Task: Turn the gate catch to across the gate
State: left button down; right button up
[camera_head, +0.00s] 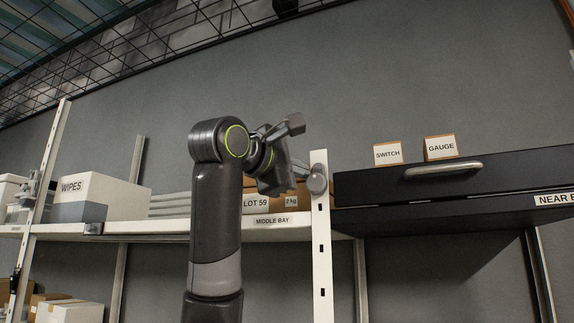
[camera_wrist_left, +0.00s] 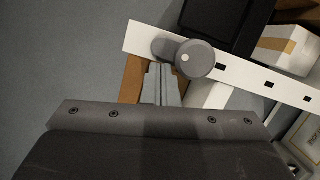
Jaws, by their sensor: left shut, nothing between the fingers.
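The catch (camera_head: 317,183) is a grey round knob on the white upright post, near the post's top end. In the left wrist view the catch (camera_wrist_left: 195,59) shows a round face with a pale dot and a rounded grey arm pointing roughly along the post. My left gripper (camera_head: 300,171) is beside the catch, partly hidden by its own body in the head view. In the left wrist view its fingers (camera_wrist_left: 160,76) are shut and empty, with tips just beside the catch's arm. I cannot tell whether they touch. My right gripper is not in view.
The white post (camera_head: 320,245) stands at the end of the middle bay shelf (camera_head: 285,233). A box (camera_head: 255,203) marked LOT 59 sits behind my arm. A black drawer unit (camera_head: 450,182) with a handle is close on the right. A WIPES box (camera_head: 100,192) stands left.

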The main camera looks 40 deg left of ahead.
pick_arm(q)
jog(key=shift+w+a+f, duration=0.1)
jog(key=shift+w+a, duration=0.05)
jog(key=shift+d+r+m+b, duration=0.4)
jog(key=shift+d+m+b, duration=0.1)
jog(key=shift+m, duration=0.3)
jog(key=shift+w+a, duration=0.1)
